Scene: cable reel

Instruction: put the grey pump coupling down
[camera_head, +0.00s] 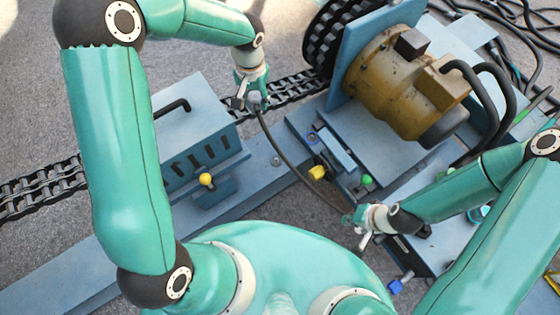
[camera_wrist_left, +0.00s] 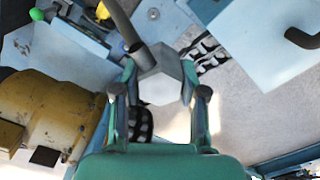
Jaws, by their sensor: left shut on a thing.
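The grey pump coupling (camera_head: 256,101) is small in the head view, at the end of a dark hose (camera_head: 286,155). In the left wrist view it is a six-sided grey block (camera_wrist_left: 160,86) between the two fingers, with the hose (camera_wrist_left: 122,20) leaving its top. My left gripper (camera_head: 249,100) is shut on the coupling, over the strip near the track chain. My right gripper (camera_head: 358,229) is at the lower right, near the other visible end of the hose. Whether its fingers touch the hose or are closed is unclear.
A blue-grey box (camera_head: 195,125) with a black handle and yellow knob (camera_head: 206,180) stands left of the left gripper. A brown motor (camera_head: 395,85) sits right. A track chain (camera_head: 290,88) runs behind the gripper. Yellow (camera_head: 317,172), green (camera_head: 367,180) and blue (camera_head: 395,287) fittings are nearby.

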